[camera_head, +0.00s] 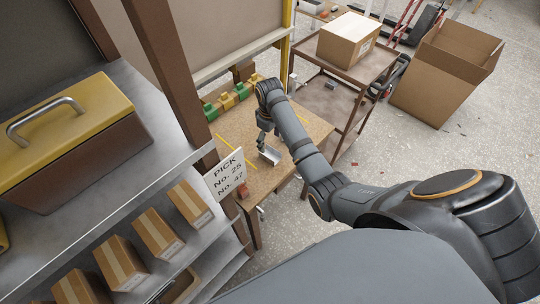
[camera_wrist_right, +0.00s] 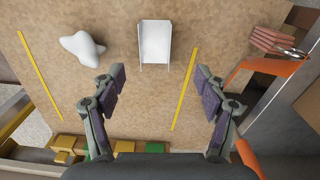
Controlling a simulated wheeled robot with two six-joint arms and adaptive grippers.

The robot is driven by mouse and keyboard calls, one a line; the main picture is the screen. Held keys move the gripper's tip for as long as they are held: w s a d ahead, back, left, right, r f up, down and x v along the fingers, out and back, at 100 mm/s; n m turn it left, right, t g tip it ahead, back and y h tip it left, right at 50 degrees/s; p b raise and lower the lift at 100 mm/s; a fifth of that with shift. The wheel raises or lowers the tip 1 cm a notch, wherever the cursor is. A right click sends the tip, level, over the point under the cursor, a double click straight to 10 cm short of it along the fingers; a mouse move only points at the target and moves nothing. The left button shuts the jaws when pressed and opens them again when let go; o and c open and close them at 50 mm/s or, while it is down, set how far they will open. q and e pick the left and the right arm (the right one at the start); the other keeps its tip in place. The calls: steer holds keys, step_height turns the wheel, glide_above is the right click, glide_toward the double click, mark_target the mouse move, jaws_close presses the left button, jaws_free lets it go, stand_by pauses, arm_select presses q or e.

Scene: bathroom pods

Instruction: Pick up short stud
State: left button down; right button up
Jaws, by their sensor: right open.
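The short stud (camera_head: 270,155) is a small pale metal channel lying on the wooden workbench (camera_head: 305,122). In the right wrist view the stud (camera_wrist_right: 155,43) lies at the top middle, between two yellow lines on the bench. My right gripper (camera_head: 263,140) is over the bench, close to the stud. In the wrist view my right gripper (camera_wrist_right: 159,78) has its fingers wide apart with nothing between them. The stud appears beyond the fingertips, roughly centred on the gap. My left gripper is not in view.
A white lumpy object (camera_wrist_right: 84,48) lies left of the stud in the wrist view. An orange-handled tool (camera_wrist_right: 258,68) and reddish blocks (camera_wrist_right: 277,40) are on the right. Green and yellow bins (camera_head: 228,101) line the bench's back. A shelf with a sign (camera_head: 226,176) stands in front.

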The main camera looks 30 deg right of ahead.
mark_target(270, 151)
step_height(270, 151, down, 4)
steer(key=shift+r, duration=0.2)
steer(key=shift+w+d+f+p, duration=0.1)
steer(key=shift+f+p, duration=0.1)
steer(key=shift+f, duration=0.7)
steer(key=shift+w+d+f+p, duration=0.1)
steer(key=shift+w+f+p, duration=0.05)
steer(key=shift+f, duration=0.75)
steer(key=shift+w+d+f+p, duration=0.1)
steer(key=shift+f+p, duration=0.1)
steer(key=shift+f, duration=0.7)
steer(key=c, duration=1.3)
